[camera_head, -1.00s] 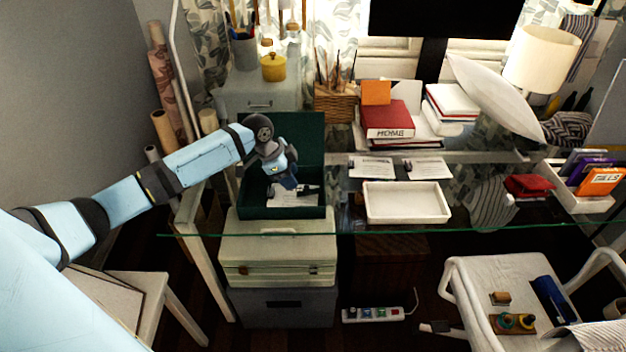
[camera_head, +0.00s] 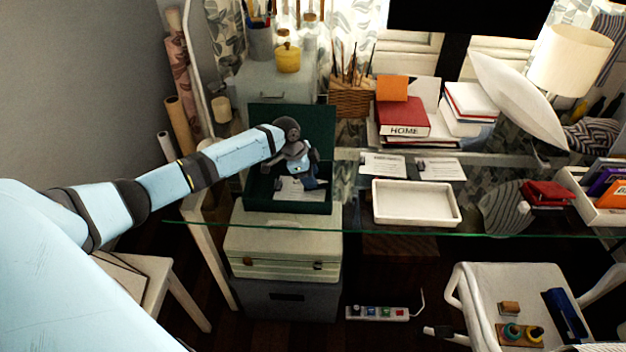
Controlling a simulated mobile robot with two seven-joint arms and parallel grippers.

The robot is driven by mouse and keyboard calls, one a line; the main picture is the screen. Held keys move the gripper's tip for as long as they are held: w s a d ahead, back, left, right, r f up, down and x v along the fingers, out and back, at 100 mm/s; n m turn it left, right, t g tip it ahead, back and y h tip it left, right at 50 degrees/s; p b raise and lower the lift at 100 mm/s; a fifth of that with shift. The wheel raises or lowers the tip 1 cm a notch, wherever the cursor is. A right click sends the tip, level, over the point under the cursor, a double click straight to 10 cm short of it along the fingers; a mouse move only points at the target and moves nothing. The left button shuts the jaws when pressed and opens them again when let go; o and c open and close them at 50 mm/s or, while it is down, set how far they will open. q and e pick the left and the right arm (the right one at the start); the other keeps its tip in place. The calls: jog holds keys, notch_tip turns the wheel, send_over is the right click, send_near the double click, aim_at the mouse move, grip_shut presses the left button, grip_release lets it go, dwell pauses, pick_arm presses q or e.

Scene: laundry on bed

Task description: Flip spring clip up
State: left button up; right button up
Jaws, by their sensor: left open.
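My left gripper (camera_head: 309,179) reaches down into an open dark green box (camera_head: 288,207) on the glass desk. It is open, and its fingers are small and dark against the box. White papers (camera_head: 292,188) lie in the box just left of the fingers. I cannot make out the spring clip; it may be hidden by the gripper or lost in the dark there. The box's lid (camera_head: 318,118) stands up at the back, behind my wrist. My right gripper is not in view.
A white tray (camera_head: 416,221) and paper sheets (camera_head: 441,168) lie right of the box. A red book (camera_head: 401,122) and a wooden organizer (camera_head: 352,103) stand behind. A yellow pot (camera_head: 287,57) stands at the back left. A white cart (camera_head: 476,290) is at the lower right.

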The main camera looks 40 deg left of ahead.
pick_arm(q)
jog(key=shift+x, duration=1.1)
